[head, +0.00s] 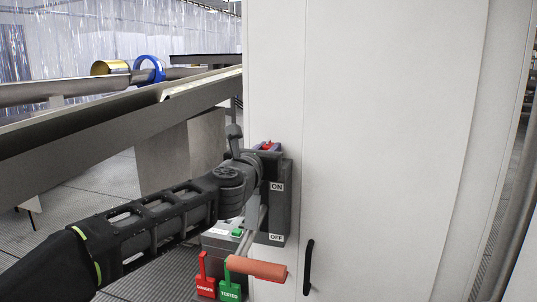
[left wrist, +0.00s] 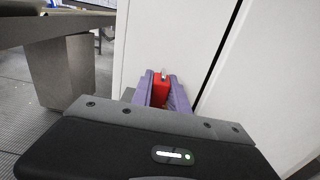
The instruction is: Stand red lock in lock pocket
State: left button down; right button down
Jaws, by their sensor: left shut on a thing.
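My left gripper (head: 267,148) is at the top of a dark grey switch box (head: 277,200) marked ON and OFF, and it is shut on the red lock (head: 268,145). In the left wrist view the red lock (left wrist: 160,92) sits between the two purple-grey fingers, its metal shackle at the top. The lower part of the lock is hidden. Below is a grey holder (head: 218,240) with a green piece, partly hidden by my arm; I cannot tell which part is the lock pocket. My right gripper is not in view.
A red DANGER tag (head: 205,282) and a green TESTED tag (head: 230,287) stand below the box. An orange-red lever handle (head: 256,268) sticks out near them. A white cabinet (head: 380,130) with a black handle (head: 308,267) fills the right. A grey conveyor frame (head: 100,135) runs at left.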

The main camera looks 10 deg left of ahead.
aim_at(273, 132)
pick_arm(q)
jog(key=shift+r, duration=0.1)
dwell(0.5)
notch_tip(273, 132, up, 3)
jog(key=shift+p, duration=1.05)
jog(key=shift+s+r, duration=0.25)
jog(key=shift+r, duration=0.05)
jog(key=s+a, duration=0.1)
jog(key=s, duration=1.6)
jog(key=shift+s+f, duration=0.15)
jog(key=shift+s, duration=0.1)
